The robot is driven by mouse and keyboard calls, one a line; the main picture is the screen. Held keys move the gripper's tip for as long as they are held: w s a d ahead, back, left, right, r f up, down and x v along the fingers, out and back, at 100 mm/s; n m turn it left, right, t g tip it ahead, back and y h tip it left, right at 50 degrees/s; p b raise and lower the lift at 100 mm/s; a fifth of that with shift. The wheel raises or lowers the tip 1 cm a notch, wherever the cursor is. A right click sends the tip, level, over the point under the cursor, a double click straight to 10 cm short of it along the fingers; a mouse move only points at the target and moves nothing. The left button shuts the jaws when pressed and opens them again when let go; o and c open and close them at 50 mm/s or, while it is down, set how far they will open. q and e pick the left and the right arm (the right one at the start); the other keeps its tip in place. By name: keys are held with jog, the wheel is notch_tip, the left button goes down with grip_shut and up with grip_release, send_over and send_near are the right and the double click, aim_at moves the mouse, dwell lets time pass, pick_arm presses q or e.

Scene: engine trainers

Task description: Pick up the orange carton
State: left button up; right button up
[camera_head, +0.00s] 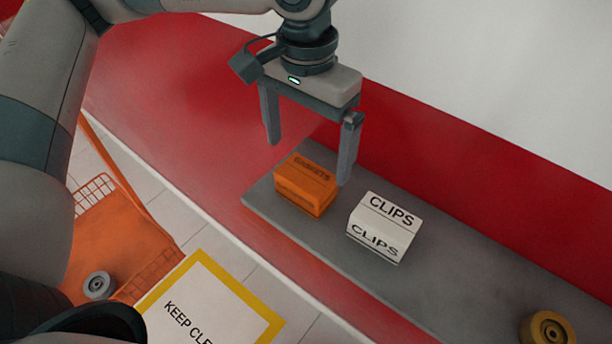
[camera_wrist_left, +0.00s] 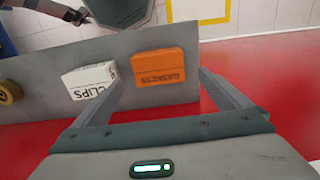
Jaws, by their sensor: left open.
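The orange carton (camera_head: 306,184), marked GASKETS, lies on a grey mat (camera_head: 275,208) near its left end. It also shows in the left wrist view (camera_wrist_left: 158,66), ahead of and between the two fingers. My left gripper (camera_head: 309,158) is open and empty above the carton, its fingers pointing down. In the left wrist view my left gripper (camera_wrist_left: 161,90) has its fingers spread wide, and the carton is clear of both. My right gripper is not in view.
A white CLIPS carton (camera_head: 383,227) stands close to the right of the orange one. A yellow wheel-like part (camera_head: 547,329) sits farther right. An orange basket (camera_head: 125,255) holding a grey ring (camera_head: 99,285) is at lower left, by a KEEP CLEAR floor sign (camera_head: 205,305).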

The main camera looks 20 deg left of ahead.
aim_at(306, 174)
pick_arm(q)
jog(key=shift+f, duration=0.55)
jog(key=shift+s+f+p, duration=0.2)
jog(key=shift+f+p, duration=0.8)
jog(key=shift+p, duration=0.2)
notch_tip(306, 174, down, 2)
jog(key=shift+p, duration=0.55)
jog(key=shift+f, duration=0.6)
jog(key=c, duration=1.4)
